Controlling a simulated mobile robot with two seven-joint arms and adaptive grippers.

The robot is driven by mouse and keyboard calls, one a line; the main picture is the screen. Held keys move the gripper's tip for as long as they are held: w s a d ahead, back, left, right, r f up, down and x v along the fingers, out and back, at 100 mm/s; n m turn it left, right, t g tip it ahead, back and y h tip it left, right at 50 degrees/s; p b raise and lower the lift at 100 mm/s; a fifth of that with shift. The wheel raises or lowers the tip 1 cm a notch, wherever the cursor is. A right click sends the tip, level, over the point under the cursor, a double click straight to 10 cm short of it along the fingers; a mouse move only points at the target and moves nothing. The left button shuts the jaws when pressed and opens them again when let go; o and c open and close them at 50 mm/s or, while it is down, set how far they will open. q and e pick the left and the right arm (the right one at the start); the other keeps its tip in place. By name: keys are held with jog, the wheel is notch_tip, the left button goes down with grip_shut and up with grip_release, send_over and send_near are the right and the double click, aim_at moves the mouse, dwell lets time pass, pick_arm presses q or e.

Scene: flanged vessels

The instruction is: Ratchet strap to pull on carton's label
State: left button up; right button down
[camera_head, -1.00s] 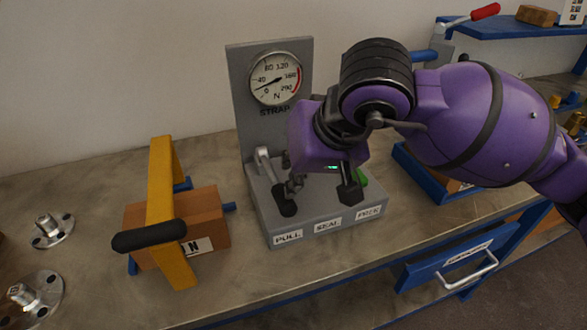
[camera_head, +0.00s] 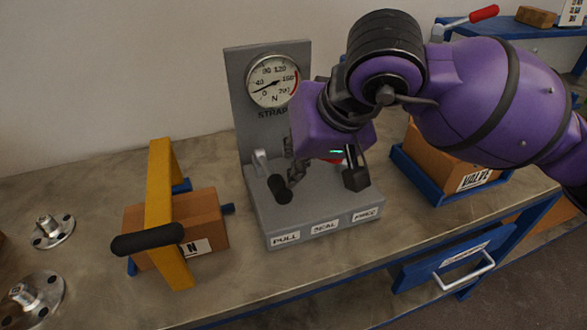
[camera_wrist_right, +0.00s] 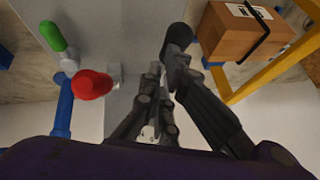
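The strap station (camera_head: 255,125) is a grey stand with a dial gauge (camera_head: 272,80), its needle low near 40. Its black-gripped pull lever (camera_head: 281,190) is above the PULL plate (camera_head: 285,239); the grip also shows in the right wrist view (camera_wrist_right: 180,36). My right gripper (camera_head: 290,170) is at this lever, its fingers (camera_wrist_right: 165,72) close together around the grip; the contact is partly hidden. The brown carton (camera_head: 208,215) sits left of the station under a yellow arch (camera_head: 160,190). Its label (camera_head: 197,247) shows an N, the rest hidden. My left gripper is out of view.
A red knob (camera_wrist_right: 93,84) and a green knob (camera_wrist_right: 52,36) stand beside the pull lever. A carton marked VALVE (camera_head: 440,155) sits in a blue tray right of the station. Flanged metal parts (camera_head: 52,232) lie at the far left.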

jog(key=s+d+f+v, duration=0.1)
jog(key=v, duration=0.8)
jog(key=shift+s+r+b, duration=0.2)
jog(key=shift+s+b, duration=0.15)
jog(key=shift+s, duration=0.05)
